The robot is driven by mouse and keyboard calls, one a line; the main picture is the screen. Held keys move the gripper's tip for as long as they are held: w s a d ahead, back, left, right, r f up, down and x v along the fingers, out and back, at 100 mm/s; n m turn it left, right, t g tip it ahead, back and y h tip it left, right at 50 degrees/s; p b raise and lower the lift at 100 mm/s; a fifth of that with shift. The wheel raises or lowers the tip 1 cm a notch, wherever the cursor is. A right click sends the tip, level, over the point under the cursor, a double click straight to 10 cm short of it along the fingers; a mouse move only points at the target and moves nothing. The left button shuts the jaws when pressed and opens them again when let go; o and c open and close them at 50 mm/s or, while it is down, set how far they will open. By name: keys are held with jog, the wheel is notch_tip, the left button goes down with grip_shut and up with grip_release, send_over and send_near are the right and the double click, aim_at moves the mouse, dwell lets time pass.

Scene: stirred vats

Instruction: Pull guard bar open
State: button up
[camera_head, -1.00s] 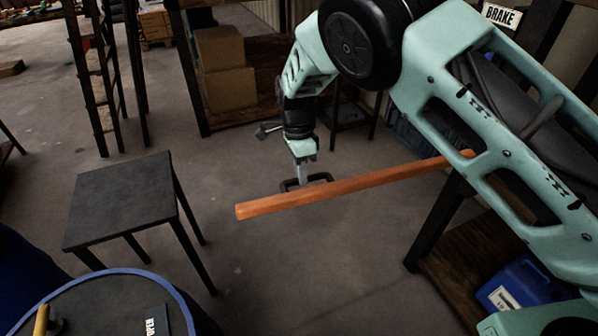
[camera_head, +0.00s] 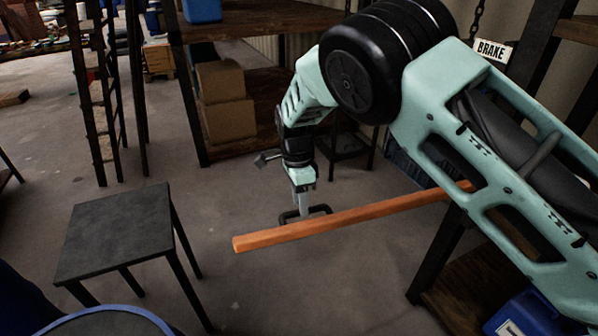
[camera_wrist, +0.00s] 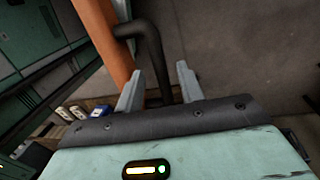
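The guard bar (camera_head: 350,216) is a long orange bar reaching from behind my arm to a free end at left, above the floor. It also shows in the wrist view (camera_wrist: 103,40). A black bracket-shaped handle (camera_head: 320,210) sticks out from its far side; in the wrist view the handle (camera_wrist: 150,45) bends down between my fingers. My gripper (camera_head: 304,208) points down at the handle. In the wrist view my gripper (camera_wrist: 159,75) has its two fingers apart, one each side of the handle, with visible gaps. The bar's right end is hidden behind my arm.
A dark stool (camera_head: 115,235) stands at left, and a blue-rimmed vat (camera_head: 110,312) at lower left. Shelves with cardboard boxes (camera_head: 228,105) stand behind. Floor around the bar's free end is clear.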

jog(key=w+r+b, duration=0.3)
jog(key=r, duration=1.3)
jog(key=shift+a, duration=0.35)
jog(key=s+d+n, duration=0.3)
jog(key=s+n, duration=0.4)
jog(key=s, duration=0.5)
jog(key=s+d+f+n+t, duration=0.1)
jog(key=s+d+n, duration=0.3)
jog(key=s+n, duration=0.4)
jog(key=s+d+n+t+y, duration=0.1)
jog(key=s+d+n, duration=0.2)
jog(key=s+n, duration=0.5)
jog(key=s, duration=0.8)
jog(key=shift+d+f, duration=0.25)
jog(key=shift+d, duration=0.05)
jog(key=shift+w, duration=0.1)
